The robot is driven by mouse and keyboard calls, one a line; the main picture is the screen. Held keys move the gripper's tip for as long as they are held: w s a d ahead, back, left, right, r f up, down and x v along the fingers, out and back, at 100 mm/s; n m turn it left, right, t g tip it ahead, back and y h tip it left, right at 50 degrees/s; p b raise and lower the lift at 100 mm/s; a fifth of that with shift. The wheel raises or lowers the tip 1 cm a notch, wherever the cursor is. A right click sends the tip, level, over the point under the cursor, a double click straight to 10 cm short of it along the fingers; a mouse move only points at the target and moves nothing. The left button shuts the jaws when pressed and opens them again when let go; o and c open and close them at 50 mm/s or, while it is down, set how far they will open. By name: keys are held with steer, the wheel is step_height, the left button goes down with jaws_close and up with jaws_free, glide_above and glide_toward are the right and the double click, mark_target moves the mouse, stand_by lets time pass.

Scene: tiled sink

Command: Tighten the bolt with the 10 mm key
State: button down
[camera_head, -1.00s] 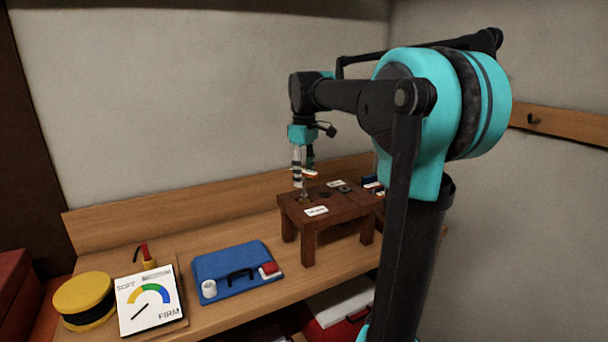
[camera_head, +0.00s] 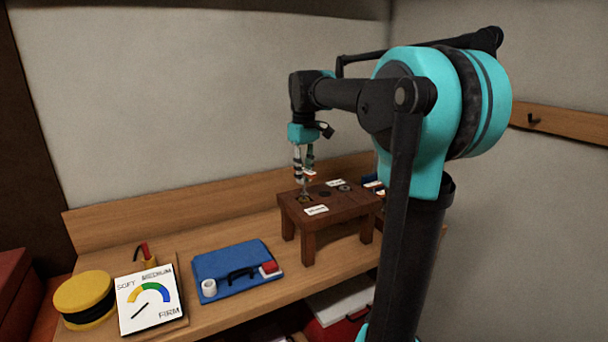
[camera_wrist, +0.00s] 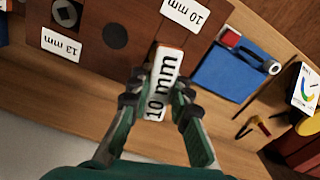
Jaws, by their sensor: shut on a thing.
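My gripper (camera_wrist: 158,92) is shut on the key (camera_wrist: 163,75), which has a white "10 mm" label with an orange-red edge. In the head view, my gripper (camera_head: 303,166) points down over the left part of the small brown wooden stand (camera_head: 340,214). The key's thin shaft (camera_head: 305,188) reaches down to the stand top at a brass-coloured spot (camera_head: 304,199). The key and gripper hide the bolt there, so I cannot tell how well they fit. A "10 mm" plate (camera_wrist: 180,14) lies on the stand beside the key.
The stand also bears a dark round spot (camera_wrist: 115,35), a grey round fitting (camera_wrist: 65,13) and another size plate (camera_wrist: 60,44). A blue case (camera_head: 238,270) and a SOFT-MEDIUM-FIRM dial (camera_head: 149,299) lie left of the stand. A yellow-topped drum (camera_head: 84,298) is at far left.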

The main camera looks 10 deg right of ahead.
steer(key=m, duration=0.3)
steer(key=shift+m, duration=0.3)
steer(key=shift+m, duration=1.1)
steer(key=c, duration=1.9)
jaws_free()
steer(key=shift+m, duration=0.3)
steer(key=o, duration=0.7)
steer(key=shift+r, duration=3.5)
